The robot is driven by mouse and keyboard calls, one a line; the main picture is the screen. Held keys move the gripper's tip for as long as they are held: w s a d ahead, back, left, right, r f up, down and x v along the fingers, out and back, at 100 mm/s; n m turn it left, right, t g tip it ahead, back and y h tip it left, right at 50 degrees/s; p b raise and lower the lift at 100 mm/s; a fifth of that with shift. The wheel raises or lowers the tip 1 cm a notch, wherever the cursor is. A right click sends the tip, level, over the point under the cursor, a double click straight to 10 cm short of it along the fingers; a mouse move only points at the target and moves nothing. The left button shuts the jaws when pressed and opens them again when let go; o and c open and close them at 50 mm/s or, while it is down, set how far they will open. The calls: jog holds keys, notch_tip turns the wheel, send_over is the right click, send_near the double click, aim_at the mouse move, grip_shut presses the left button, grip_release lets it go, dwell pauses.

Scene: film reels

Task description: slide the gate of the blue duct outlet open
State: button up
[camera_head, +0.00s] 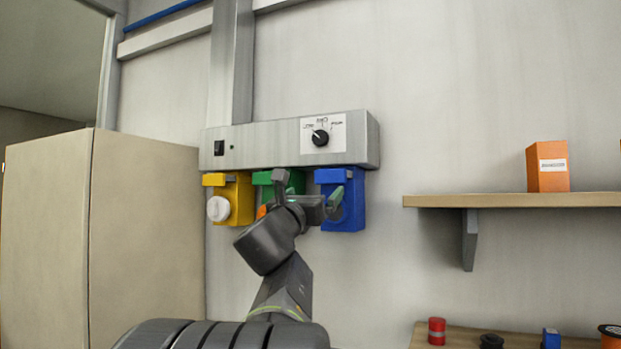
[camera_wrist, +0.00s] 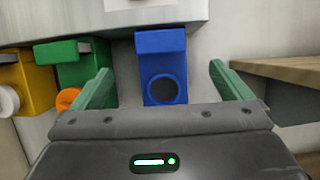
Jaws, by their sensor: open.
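The blue duct outlet (camera_head: 353,212) hangs under the right end of a grey wall box. It also shows in the wrist view (camera_wrist: 161,65), upright, with a blue block across its top and a round, dark-grey mouth ringed in blue. I cannot tell whether the mouth is covered by the gate. My gripper (camera_wrist: 160,67) is open, its green fingers apart to the left and right of the blue outlet in the picture, with nothing between them that I see held. In the head view my gripper (camera_head: 310,190) partly covers the green and blue outlets.
The grey wall box (camera_head: 265,145) carries a black dial (camera_head: 320,138). Left of the blue outlet are a green outlet (camera_wrist: 85,65) with an orange cap and a yellow outlet (camera_head: 232,197) with a white cap. A wooden shelf (camera_head: 480,201) juts out on the right; a tall cabinet (camera_head: 140,230) stands left.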

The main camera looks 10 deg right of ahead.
aim_at(329, 179)
jog(key=p+x, duration=0.5)
jog(key=x, duration=0.7)
jog(key=shift+w+d, duration=0.1)
jog(key=shift+d, duration=0.05)
